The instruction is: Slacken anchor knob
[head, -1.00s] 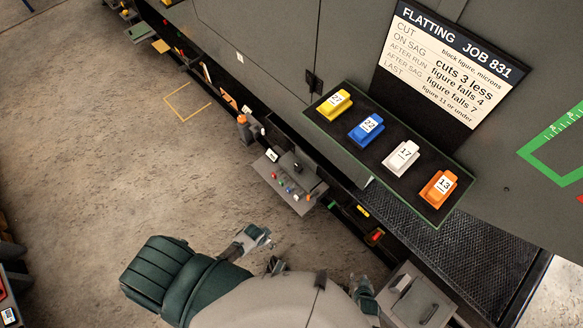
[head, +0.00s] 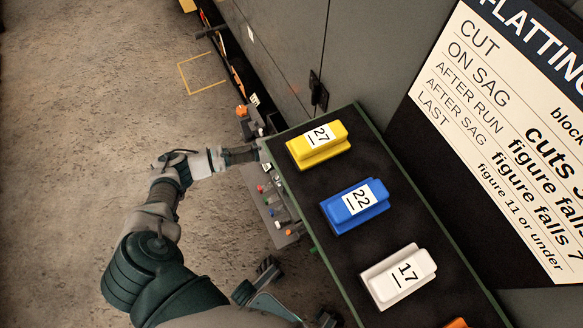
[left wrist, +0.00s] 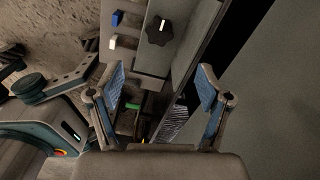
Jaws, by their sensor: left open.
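A black round knob (left wrist: 160,30) with a white pointer mark sits on a grey panel (left wrist: 152,62) at the top middle of the left wrist view. I cannot tell from its look whether it is the anchor knob. My left gripper (left wrist: 161,88) is open and empty; its blue-padded fingers stand either side of the view's middle, short of the knob. In the head view my left gripper (head: 245,155) reaches right to the edge of the dark tray, its fingertips partly hidden. I see no clear right gripper.
The dark tray (head: 369,145) holds yellow (head: 318,150), blue (head: 357,210) and white (head: 400,278) numbered blocks. A sign (head: 500,110) stands behind it. A low grey shelf (head: 262,205) carries small coloured controls. In the wrist view blue (left wrist: 117,18) and white (left wrist: 113,42) pieces sit beside the knob.

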